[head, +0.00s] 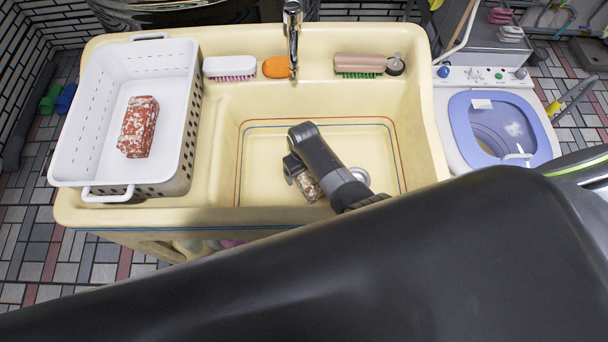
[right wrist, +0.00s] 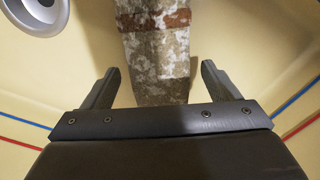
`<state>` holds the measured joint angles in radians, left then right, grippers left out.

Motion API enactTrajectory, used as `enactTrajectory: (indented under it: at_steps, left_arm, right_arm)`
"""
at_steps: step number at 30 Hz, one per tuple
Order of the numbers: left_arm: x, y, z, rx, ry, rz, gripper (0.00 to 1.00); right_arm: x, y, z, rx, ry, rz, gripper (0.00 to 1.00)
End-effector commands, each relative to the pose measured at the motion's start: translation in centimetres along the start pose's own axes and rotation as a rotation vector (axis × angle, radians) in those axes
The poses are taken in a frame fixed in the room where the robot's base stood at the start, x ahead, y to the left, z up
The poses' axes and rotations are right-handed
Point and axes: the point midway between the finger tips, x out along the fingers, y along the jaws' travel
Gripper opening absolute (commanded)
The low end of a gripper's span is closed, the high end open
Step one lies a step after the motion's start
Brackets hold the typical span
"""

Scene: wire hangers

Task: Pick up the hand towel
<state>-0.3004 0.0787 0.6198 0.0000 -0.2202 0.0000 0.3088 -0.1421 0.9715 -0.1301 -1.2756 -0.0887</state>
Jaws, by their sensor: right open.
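A rolled hand towel with a mottled grey-white and brown pattern (head: 309,187) lies in the sink basin, partly hidden by my right arm. In the right wrist view the towel (right wrist: 157,55) has a reddish-brown band and lies lengthwise between my fingers. My right gripper (right wrist: 160,72) is open, with one finger on each side of the towel and a visible gap to each. In the head view the right gripper (head: 292,168) reaches down into the basin at the towel. A second rolled towel, red and white (head: 138,127), lies in the white basket. My left gripper is not in view.
The white basket (head: 183,150) stands on the left of the cream sink (head: 222,180). A white brush (head: 230,67), orange soap (head: 276,67), a green-bristled brush (head: 359,64) and the faucet (head: 293,35) line the back ledge. A metal drain (right wrist: 38,14) is beside the towel.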

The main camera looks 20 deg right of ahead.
Motion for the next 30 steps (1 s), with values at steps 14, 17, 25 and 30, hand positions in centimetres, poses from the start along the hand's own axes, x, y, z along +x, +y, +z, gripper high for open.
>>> enactTrajectory:
  at_steps: [14,17,25,30]
  left_arm:
    - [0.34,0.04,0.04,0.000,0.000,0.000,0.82]
    - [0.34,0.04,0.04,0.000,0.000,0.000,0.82]
    - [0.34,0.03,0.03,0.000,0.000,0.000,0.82]
    - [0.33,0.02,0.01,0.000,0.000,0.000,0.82]
  right_arm:
    - [1.21,0.04,-0.01,0.000,0.001,0.000,0.74]
    - [1.21,0.04,0.00,0.000,0.001,0.000,0.61]
    - [1.21,0.03,0.00,0.000,0.000,0.000,0.26]
    - [1.16,0.03,-0.04,0.000,0.001,0.000,0.14]
